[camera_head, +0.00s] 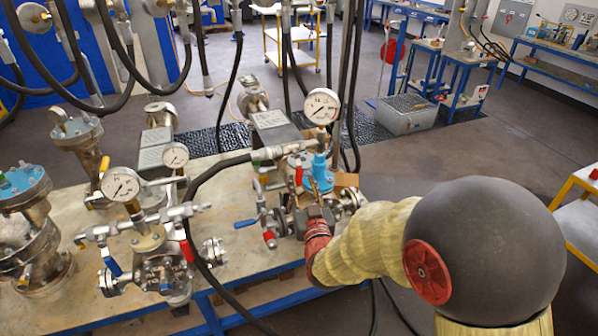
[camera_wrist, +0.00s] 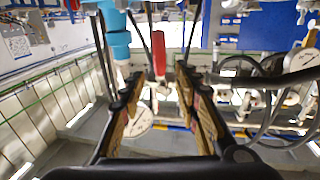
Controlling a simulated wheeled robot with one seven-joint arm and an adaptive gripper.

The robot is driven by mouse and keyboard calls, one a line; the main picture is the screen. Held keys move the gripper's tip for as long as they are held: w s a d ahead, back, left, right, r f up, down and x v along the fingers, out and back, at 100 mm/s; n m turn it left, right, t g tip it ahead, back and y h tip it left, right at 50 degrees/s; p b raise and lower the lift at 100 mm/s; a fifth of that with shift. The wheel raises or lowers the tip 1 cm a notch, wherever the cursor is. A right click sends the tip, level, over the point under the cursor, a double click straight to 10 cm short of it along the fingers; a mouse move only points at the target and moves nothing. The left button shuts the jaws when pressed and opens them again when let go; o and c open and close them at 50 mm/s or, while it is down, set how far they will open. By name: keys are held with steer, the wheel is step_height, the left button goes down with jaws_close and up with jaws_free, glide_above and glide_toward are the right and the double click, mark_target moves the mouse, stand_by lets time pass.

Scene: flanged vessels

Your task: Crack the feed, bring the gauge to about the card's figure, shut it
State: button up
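My gripper (camera_head: 314,188) reaches in over the right-hand vessel's fittings in the head view. In the wrist view its two tan-padded fingers (camera_wrist: 161,75) stand apart, with an upright red handle (camera_wrist: 158,55) between them and gaps at both sides. That red handle shows in the head view (camera_head: 298,177) just left of the fingers. A white dial gauge (camera_head: 322,106) stands above this vessel; its needle is too small to read. A blue fitting (camera_head: 320,166) is beside the fingers and shows in the wrist view (camera_wrist: 117,38). I cannot make out a card's figure.
A second gauge-topped vessel (camera_head: 150,240) stands to the left on the bench (camera_head: 240,258). A blue lever (camera_head: 245,224) and a red lever (camera_head: 269,238) sit left of my gripper. Black hoses (camera_head: 205,180) loop over the bench. Floor to the right is open.

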mark_target(299, 174)
steer(key=w, duration=0.6)
steer(key=shift+w+a+f, duration=0.1)
steer(key=shift+w+a, duration=0.15)
steer(key=shift+w, duration=0.15)
steer(key=shift+c, duration=0.6)
jaws_close()
